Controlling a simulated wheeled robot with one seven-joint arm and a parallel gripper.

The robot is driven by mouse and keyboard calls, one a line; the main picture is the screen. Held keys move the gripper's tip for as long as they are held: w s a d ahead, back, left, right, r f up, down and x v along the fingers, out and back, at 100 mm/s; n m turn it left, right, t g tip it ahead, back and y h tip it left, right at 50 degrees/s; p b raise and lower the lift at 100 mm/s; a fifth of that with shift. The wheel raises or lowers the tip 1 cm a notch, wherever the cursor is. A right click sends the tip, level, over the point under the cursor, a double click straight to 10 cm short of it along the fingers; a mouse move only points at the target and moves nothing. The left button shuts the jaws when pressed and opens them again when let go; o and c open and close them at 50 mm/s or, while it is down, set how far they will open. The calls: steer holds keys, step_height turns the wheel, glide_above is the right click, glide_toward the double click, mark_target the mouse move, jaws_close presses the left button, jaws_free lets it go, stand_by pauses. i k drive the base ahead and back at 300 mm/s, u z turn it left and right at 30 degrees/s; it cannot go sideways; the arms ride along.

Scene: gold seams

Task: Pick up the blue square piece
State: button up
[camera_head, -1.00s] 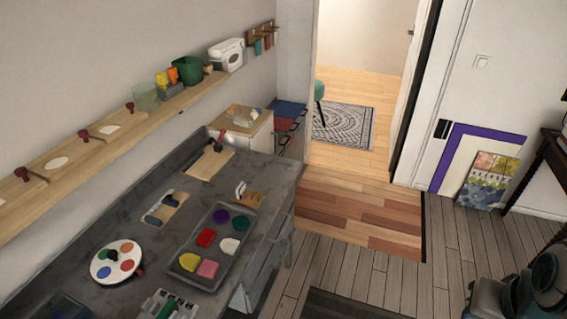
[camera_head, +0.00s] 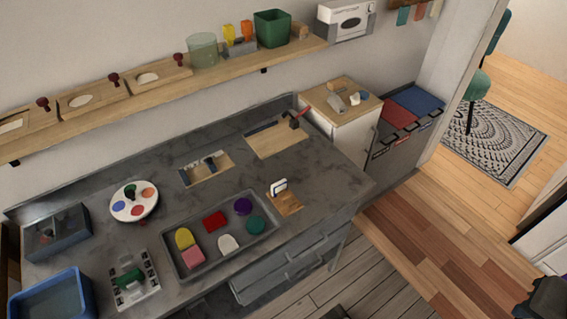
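I see no loose blue square piece that I can make out. The grey tray (camera_head: 170,262) on the dark counter holds a yellow piece (camera_head: 184,238), a pink square piece (camera_head: 193,257), a red piece (camera_head: 215,221), a white piece (camera_head: 229,244), a purple piece (camera_head: 243,206) and a green piece (camera_head: 255,224). A grey box (camera_head: 72,243) at the counter's left end holds dark contents too unclear to tell.
The counter (camera_head: 330,185) also bears a blue bin (camera_head: 50,296), a round paint palette (camera_head: 134,201), a white rack (camera_head: 146,268) with a green item, and a small wooden stand (camera_head: 286,203). A wall shelf (camera_head: 240,57) runs above. Wooden floor (camera_head: 420,230) is open at right.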

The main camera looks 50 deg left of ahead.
mark_target(279, 185)
steer(key=u, duration=0.85)
steer(key=i, duration=0.8)
steer(key=u, duration=1.1)
steer(key=i, duration=0.25)
steer(key=u, duration=0.2)
